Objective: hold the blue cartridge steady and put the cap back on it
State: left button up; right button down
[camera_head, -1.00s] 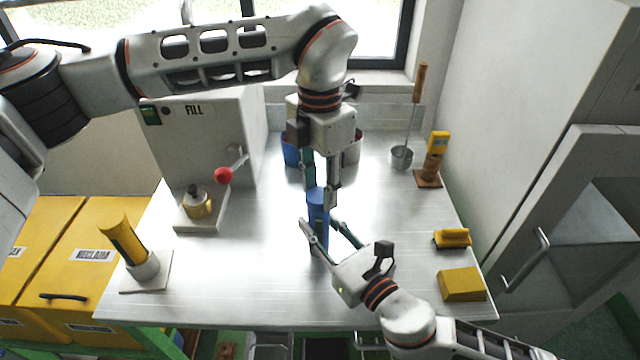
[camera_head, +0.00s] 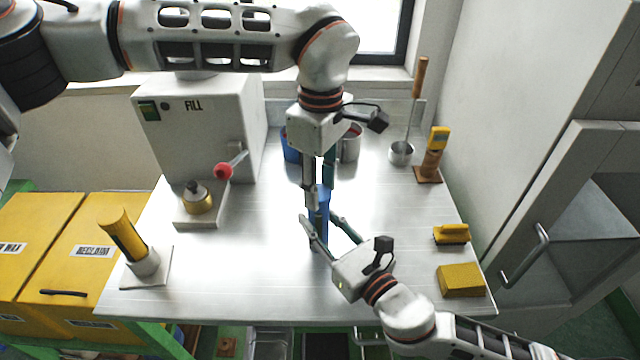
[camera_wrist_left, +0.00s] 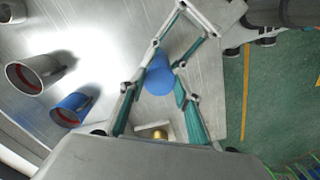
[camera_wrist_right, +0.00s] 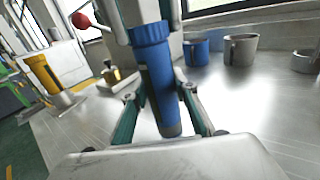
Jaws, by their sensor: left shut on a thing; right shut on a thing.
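The blue cartridge (camera_wrist_right: 162,95) stands upright over the table, slightly tilted in the right wrist view. My right gripper (camera_head: 322,234) is shut around its body from the front right. A ribbed blue cap (camera_wrist_right: 149,34) sits at the cartridge's top end, in contact with it as far as I can see; whether it is fully seated I cannot tell. My left gripper (camera_head: 318,196) comes down from above and is shut on the cap. In the left wrist view the round blue cap top (camera_wrist_left: 158,79) shows between the fingers. The fingers partly hide the cap and cartridge in the head view.
A blue mug (camera_wrist_right: 196,52) and a grey mug (camera_wrist_right: 240,50) stand behind the grippers. The fill machine (camera_head: 200,130) with a red-knobbed lever (camera_head: 223,171) is at left. A yellow cylinder in a holder (camera_head: 124,237) stands front left. A yellow block (camera_head: 461,281) and brush (camera_head: 452,233) lie at right.

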pick_arm(q)
jog(key=m, duration=0.9)
jog(key=shift+s+a, duration=0.1)
jog(key=m, duration=0.5)
jog(key=shift+m, duration=0.4)
jog(key=m, duration=0.4)
jog(key=shift+a, duration=0.1)
jog(key=o, duration=0.8)
